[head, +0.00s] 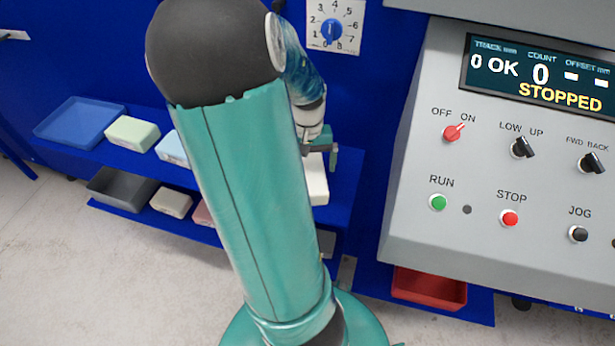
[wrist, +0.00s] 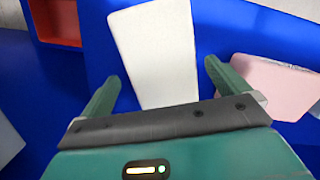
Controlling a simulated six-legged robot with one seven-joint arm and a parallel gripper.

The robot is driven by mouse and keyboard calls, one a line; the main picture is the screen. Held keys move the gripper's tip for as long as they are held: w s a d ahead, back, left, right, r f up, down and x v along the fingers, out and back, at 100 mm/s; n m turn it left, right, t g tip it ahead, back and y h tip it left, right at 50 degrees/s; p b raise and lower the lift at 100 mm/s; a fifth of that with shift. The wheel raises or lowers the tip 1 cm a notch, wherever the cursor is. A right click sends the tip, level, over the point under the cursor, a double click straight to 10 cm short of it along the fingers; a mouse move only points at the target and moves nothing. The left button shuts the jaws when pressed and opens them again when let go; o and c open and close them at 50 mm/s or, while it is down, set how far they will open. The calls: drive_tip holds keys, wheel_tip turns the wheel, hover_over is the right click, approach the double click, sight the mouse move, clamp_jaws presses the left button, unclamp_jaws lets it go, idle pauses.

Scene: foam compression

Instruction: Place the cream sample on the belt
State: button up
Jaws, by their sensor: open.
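An off-white block (wrist: 155,50) lies between the two fingers of my gripper (wrist: 163,72) in the wrist view, with a visible gap to each finger. In the head view my gripper (head: 321,150) is above a pale block (head: 318,180) on the right part of the upper blue shelf, partly hidden by my arm. A cream-coloured block (head: 171,202) also sits on the lower shelf. I cannot tell from colour alone which pale block is the cream sample. My gripper is open and empty. No belt can be made out.
A pale green block (head: 132,133), a light blue block (head: 172,149) and a blue tray (head: 80,122) are on the upper shelf. A grey tray (head: 120,188) is below. A pink block (wrist: 275,88) lies right of the fingers. A control panel (head: 480,240) stands close right, above a red bin (head: 430,288).

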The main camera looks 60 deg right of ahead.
sight(308, 172)
drive_tip(key=f, duration=0.3)
drive_tip(key=shift+a+f, duration=0.2)
drive_tip(key=c, duration=1)
drive_tip(key=shift+o, duration=0.2)
drive_tip(key=shift+r, duration=0.15)
